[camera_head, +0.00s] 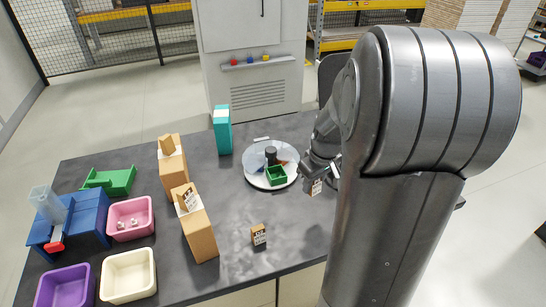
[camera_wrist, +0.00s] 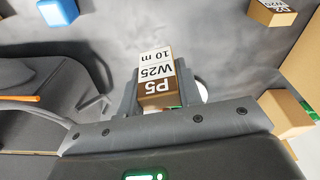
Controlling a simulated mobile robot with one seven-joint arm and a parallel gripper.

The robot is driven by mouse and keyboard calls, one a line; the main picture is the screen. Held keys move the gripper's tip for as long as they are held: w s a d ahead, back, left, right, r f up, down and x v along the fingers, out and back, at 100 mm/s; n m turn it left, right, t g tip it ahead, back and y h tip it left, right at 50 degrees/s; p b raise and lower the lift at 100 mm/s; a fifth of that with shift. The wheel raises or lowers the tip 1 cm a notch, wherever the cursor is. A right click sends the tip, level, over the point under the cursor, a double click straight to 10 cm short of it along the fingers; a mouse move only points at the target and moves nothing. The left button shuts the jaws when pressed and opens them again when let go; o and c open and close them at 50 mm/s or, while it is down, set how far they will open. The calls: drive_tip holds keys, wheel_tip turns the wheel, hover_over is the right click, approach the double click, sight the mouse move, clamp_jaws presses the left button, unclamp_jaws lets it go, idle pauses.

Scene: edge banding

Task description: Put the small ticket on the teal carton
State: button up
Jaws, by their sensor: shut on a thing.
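My gripper (camera_head: 318,178) is shut on a small brown ticket block (camera_head: 315,188) with a white label. In the wrist view the ticket (camera_wrist: 156,78) sits between the fingers, its print reading "P5 W25 10 m" upside down. The gripper holds it to the right of the turntable; the head view does not clearly show its height. The teal carton (camera_head: 222,133) stands upright at the back of the table, left of the gripper and well apart from it. Its top (camera_head: 221,113) is whitish, with no ticket seen there.
Two brown cartons (camera_head: 202,238) (camera_head: 173,168) bear tickets. Another ticket block (camera_head: 258,234) stands near the front. Pink (camera_head: 146,233), cream (camera_head: 128,292) and purple (camera_head: 66,287) bins stand left.

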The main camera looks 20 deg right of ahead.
drive_tip(key=w+a+r+m, duration=0.15)
drive_tip(key=w+r, duration=0.35)
drive_tip(key=w, duration=0.6)
drive_tip(key=w+a+r+m, duration=0.1)
drive_tip(key=w+a+r, duration=0.3)
drive_tip(key=w, duration=0.8)
drive_tip(key=w+a+r+m, duration=0.1)
drive_tip(key=w+a+r, duration=0.1)
drive_tip(key=w+r, duration=0.65)
hover_over(222, 116)
drive_tip(key=shift+n, duration=0.25)
drive_tip(key=f, duration=0.6)
drive_tip(key=s+f, duration=0.1)
drive_tip(key=f, duration=0.2)
drive_tip(key=shift+d, duration=0.15)
drive_tip(key=shift+w+f, duration=0.1)
drive_tip(key=shift+f, duration=2)
drive_tip(key=shift+f, duration=0.15)
drive_tip(key=o, duration=0.9)
drive_tip(key=shift+o, duration=0.2)
